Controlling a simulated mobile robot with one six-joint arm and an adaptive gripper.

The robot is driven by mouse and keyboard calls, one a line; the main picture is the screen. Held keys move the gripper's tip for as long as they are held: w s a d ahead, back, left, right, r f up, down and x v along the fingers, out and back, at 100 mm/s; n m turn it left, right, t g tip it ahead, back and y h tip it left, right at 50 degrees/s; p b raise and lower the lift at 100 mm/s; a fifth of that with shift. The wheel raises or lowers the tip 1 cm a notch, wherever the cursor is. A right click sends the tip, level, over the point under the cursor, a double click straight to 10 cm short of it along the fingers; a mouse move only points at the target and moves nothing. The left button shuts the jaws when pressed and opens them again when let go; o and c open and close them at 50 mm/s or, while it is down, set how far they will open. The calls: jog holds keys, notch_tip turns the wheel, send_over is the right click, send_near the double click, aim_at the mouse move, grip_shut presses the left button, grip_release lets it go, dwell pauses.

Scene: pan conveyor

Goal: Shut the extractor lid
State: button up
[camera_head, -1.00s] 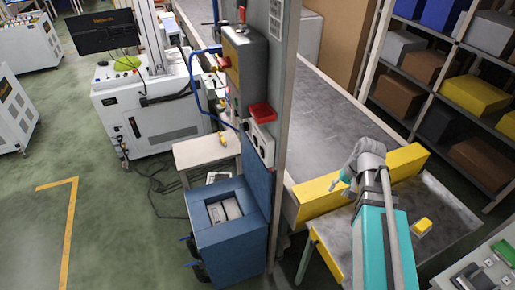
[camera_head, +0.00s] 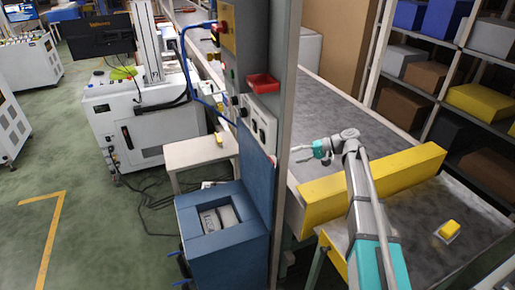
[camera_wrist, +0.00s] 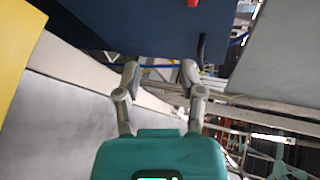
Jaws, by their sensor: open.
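The extractor is a blue box (camera_head: 190,238) at the lower middle of the head view, with a recess in its top holding a grey and white part (camera_head: 217,220). Its blue lid (camera_head: 256,185) stands upright at the box's right edge, so it is open. My gripper (camera_head: 297,155) is over the conveyor, to the right of the grey post and the lid, pointing left. In the wrist view my gripper (camera_wrist: 160,72) has its two fingers apart with nothing between them. A dark blue panel (camera_wrist: 140,25) lies beyond the fingers; it may be the lid.
The grey post (camera_head: 286,110) with a control box and red tray (camera_head: 263,83) stands between my gripper and the extractor. A yellow barrier (camera_head: 395,172) lies across the conveyor (camera_head: 345,105) beside my arm. A small white table (camera_head: 197,153) stands behind the extractor.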

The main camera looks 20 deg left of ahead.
jog(key=w+a+f+n+g+y+b, duration=0.1)
jog(key=w+a+y+b, duration=0.3)
jog(key=w+b, duration=0.6)
jog(key=shift+w+a+f+g+y, duration=0.3)
jog(key=shift+g+y, duration=0.4)
jog(key=shift+y, duration=0.3)
jog(key=shift+s+a, duration=0.1)
jog(key=shift+a, duration=0.05)
jog(key=p+x, duration=0.2)
jog(key=x, duration=1.1)
jog(key=shift+s+a, duration=0.1)
jog(key=shift+a, duration=0.1)
grip_shut()
